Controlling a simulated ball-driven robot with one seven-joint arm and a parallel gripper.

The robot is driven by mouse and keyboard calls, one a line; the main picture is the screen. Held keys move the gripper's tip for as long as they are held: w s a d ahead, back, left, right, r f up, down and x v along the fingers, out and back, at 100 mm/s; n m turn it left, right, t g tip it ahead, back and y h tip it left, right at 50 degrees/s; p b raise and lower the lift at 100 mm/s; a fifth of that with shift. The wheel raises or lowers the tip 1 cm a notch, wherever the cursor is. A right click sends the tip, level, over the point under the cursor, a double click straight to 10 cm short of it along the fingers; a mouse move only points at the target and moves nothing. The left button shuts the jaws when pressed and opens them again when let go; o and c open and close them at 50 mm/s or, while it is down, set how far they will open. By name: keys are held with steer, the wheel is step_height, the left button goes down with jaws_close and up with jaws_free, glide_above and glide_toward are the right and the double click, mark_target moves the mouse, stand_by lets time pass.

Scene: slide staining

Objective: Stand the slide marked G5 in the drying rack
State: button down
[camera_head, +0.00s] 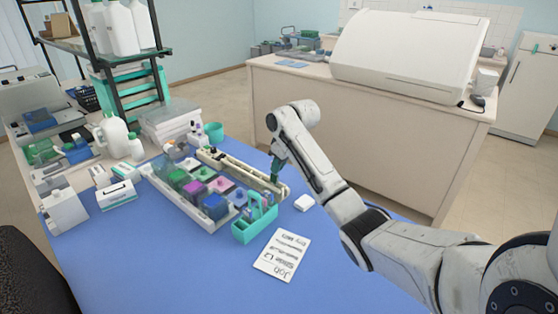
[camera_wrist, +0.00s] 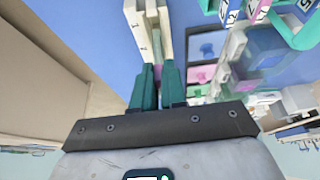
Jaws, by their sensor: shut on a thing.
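My gripper (camera_head: 277,172) has green fingers and is at the right end of a long cream rack (camera_head: 235,170). In the wrist view my gripper (camera_wrist: 157,76) is shut on a thin, pale slide (camera_wrist: 157,70) that shows between the fingertips. Its mark is not readable, so I cannot tell whether it is G5. The cream rack (camera_wrist: 152,38) lies just past the fingertips in the wrist view. I cannot tell whether the slide touches it or sits in a slot. The slide is too small to make out in the head view.
Staining dishes with coloured contents (camera_head: 196,188) stand in a row beside the rack. A teal holder with slides (camera_head: 243,236) is in front. A printed job card (camera_head: 285,250) and a small white block (camera_head: 304,202) lie on the blue mat (camera_head: 190,265). The mat's front is clear.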

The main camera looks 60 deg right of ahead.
steer(key=shift+s+r+p, duration=0.1)
steer(key=shift+r+p, duration=2)
steer(key=shift+r, duration=0.3)
